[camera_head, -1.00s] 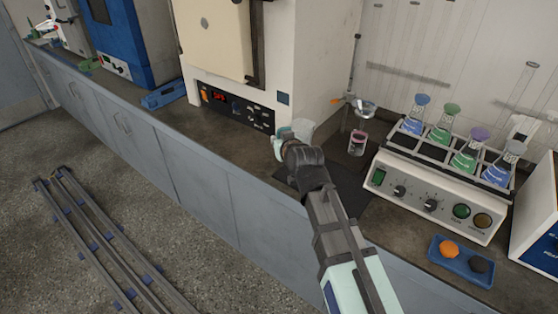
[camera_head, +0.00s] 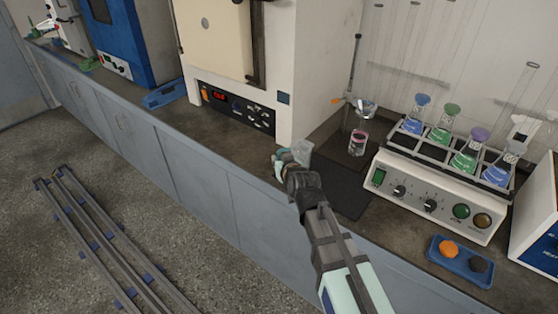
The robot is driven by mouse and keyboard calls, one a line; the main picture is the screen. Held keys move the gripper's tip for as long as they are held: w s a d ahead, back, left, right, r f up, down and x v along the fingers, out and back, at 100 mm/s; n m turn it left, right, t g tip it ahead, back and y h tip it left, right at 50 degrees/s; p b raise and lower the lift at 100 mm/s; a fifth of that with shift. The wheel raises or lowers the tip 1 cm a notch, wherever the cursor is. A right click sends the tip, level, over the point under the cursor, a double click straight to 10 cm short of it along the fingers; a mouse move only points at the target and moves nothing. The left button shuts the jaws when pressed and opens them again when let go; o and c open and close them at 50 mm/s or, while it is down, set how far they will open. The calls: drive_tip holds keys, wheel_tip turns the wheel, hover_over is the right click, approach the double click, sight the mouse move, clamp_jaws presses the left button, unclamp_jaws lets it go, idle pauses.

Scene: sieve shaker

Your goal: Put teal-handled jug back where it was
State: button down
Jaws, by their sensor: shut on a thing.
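The teal-handled jug (camera_head: 302,150) is a small translucent vessel near the front of the bench, just right of the furnace's lower corner. My gripper (camera_head: 283,160) is shut on it at its left, handle side. The gripper and wrist hide much of the handle and the jug's lower part. The jug looks somewhat tilted. I cannot tell whether its base touches the bench.
A dark mat (camera_head: 345,191) lies right of my wrist. Behind it, a stand (camera_head: 353,80) holds a funnel above a beaker with pink contents (camera_head: 358,143). A flask shaker (camera_head: 430,195) and a blue tray (camera_head: 460,262) stand farther right. The furnace (camera_head: 240,115) is behind left.

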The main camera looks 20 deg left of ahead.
drive_tip(key=shift+f, duration=0.1)
drive_tip(key=c, duration=1.2)
unclamp_jaws()
drive_tip(key=shift+s+d+r, duration=0.1)
drive_tip(key=shift+s+r, duration=0.05)
drive_tip(key=shift+r, duration=0.05)
drive_tip(key=b+v, duration=0.1)
drive_tip(key=v, duration=0.2)
drive_tip(key=b+v, duration=0.3)
drive_tip(key=v, duration=0.2)
drive_tip(key=shift+s+d+f, duration=0.15)
drive_tip(key=shift+s+d, duration=0.15)
drive_tip(key=shift+s, duration=0.05)
